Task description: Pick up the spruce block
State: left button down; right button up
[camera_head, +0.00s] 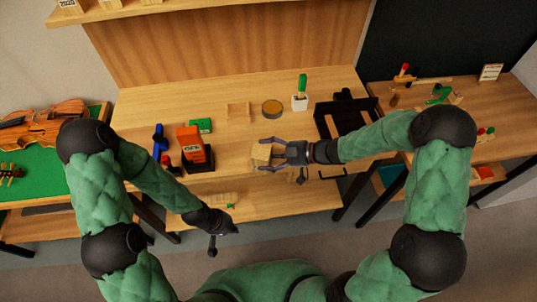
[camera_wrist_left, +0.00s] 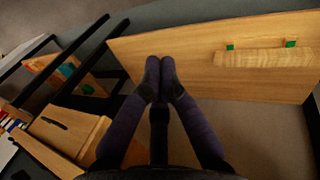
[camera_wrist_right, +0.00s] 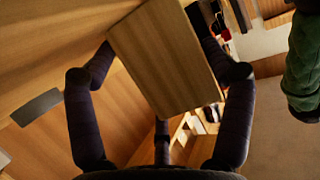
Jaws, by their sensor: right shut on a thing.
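The spruce block (camera_head: 261,154) is a pale, rectangular piece of wood at the front part of the bench (camera_head: 235,160). My right gripper (camera_head: 276,152) is shut on it, with fingers on opposite sides. In the right wrist view the block (camera_wrist_right: 165,60) sits between the spread fingers, its broad grained face toward the camera. I cannot tell whether its underside touches the bench. My left gripper (camera_head: 213,248) is low in front of the bench, away from the block. In the left wrist view its fingertips (camera_wrist_left: 160,78) are together and empty.
An orange box in a black holder (camera_head: 196,150) stands left of the block. A round tin (camera_head: 272,108), a white cup with a green tool (camera_head: 300,101) and a black rack (camera_head: 342,112) stand behind. A lower shelf (camera_head: 270,200) runs under the bench.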

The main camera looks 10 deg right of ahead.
pick_arm(q)
jog(key=shift+n, duration=0.4)
jog(key=s+a+f, duration=0.2)
jog(key=s+f, duration=0.1)
jog(key=shift+s+a+f, duration=0.1)
jog(key=shift+s+a, duration=0.1)
